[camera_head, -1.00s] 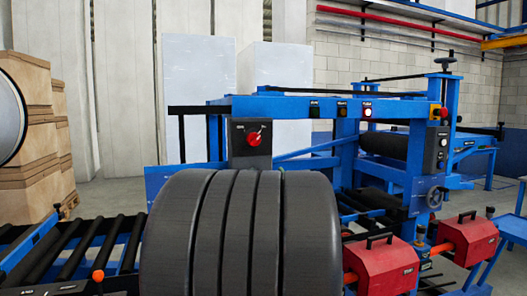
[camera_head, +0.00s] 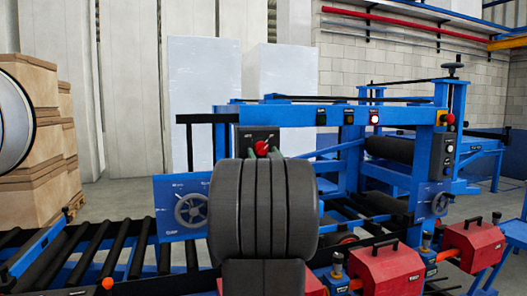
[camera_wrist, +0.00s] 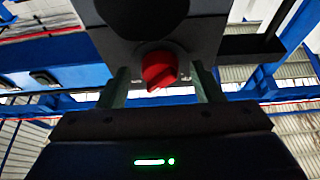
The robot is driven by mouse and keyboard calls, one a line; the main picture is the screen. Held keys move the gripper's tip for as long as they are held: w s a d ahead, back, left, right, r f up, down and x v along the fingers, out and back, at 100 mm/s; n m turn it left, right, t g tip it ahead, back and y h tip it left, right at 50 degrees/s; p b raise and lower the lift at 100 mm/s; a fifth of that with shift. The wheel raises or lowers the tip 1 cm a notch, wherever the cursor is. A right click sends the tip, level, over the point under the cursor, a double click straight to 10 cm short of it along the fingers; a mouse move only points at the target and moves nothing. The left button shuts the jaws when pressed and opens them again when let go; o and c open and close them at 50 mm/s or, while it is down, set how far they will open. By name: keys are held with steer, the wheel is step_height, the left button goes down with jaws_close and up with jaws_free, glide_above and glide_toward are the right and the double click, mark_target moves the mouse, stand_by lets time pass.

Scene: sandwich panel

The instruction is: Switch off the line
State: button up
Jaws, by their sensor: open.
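The red rotary switch (camera_head: 262,148) sits on a dark box (camera_head: 244,140) on the blue machine frame, just above my arm in the head view. My gripper (camera_head: 279,155) is in front of it, and its two greenish fingers show beside the knob, partly hidden behind my dark wrist. In the wrist view, the red knob (camera_wrist: 158,70) lies between the two open fingers of my gripper (camera_wrist: 162,88), with a gap on each side. Whether the fingertips reach past the knob is hard to tell. The knob's marked position is unreadable.
Blue roller conveyor (camera_head: 120,250) runs at lower left. A handwheel (camera_head: 191,210) is on the blue panel left of my arm. Red boxes (camera_head: 388,268) stand at lower right. A column control box (camera_head: 441,156) and small panel lamps (camera_head: 374,118) are to the right.

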steer(key=shift+w+a, duration=0.1)
steer(key=shift+w, duration=0.15)
steer(key=shift+r, duration=0.1)
steer(key=c, duration=1)
steer(key=shift+o, duration=0.2)
